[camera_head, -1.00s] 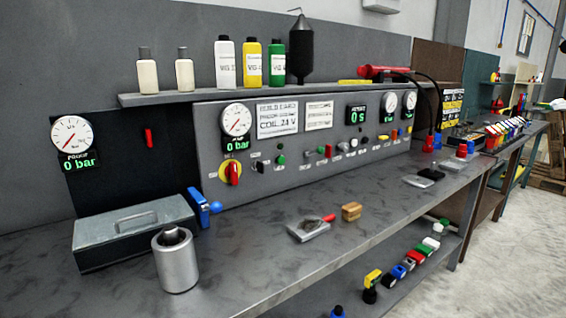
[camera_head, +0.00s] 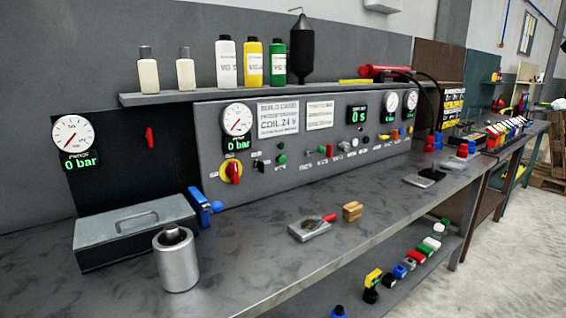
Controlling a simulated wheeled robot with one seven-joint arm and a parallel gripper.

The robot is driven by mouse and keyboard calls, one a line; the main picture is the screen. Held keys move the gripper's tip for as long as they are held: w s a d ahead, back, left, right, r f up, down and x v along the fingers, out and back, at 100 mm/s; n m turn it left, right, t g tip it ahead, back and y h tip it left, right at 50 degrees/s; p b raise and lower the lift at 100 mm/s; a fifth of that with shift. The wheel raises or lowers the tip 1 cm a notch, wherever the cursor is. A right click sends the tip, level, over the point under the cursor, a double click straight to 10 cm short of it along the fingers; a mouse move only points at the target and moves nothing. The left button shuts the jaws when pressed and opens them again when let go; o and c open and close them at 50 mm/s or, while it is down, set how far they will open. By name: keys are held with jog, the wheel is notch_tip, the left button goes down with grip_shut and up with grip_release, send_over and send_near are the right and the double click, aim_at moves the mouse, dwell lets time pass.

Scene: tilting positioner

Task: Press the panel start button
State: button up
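The grey control panel (camera_head: 300,178) stands upright at the back of the workbench. A round green button (camera_head: 281,160) sits on its lower row, right of a red rotary switch (camera_head: 234,172) on a yellow plate. More small controls run to the right, among them a red and green pair (camera_head: 328,151), a white button (camera_head: 354,143) and yellow ones. Their labels are too small to read, so I cannot tell which is the start button. A green display (camera_head: 358,115) reads 0 s. My gripper is not in view.
A grey lidded box (camera_head: 135,235) and a metal cylinder (camera_head: 177,262) stand at the bench's left. A small plate with a red handle (camera_head: 311,228) and a wooden block (camera_head: 352,211) lie in front of the panel. Bottles (camera_head: 252,64) stand on the shelf above.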

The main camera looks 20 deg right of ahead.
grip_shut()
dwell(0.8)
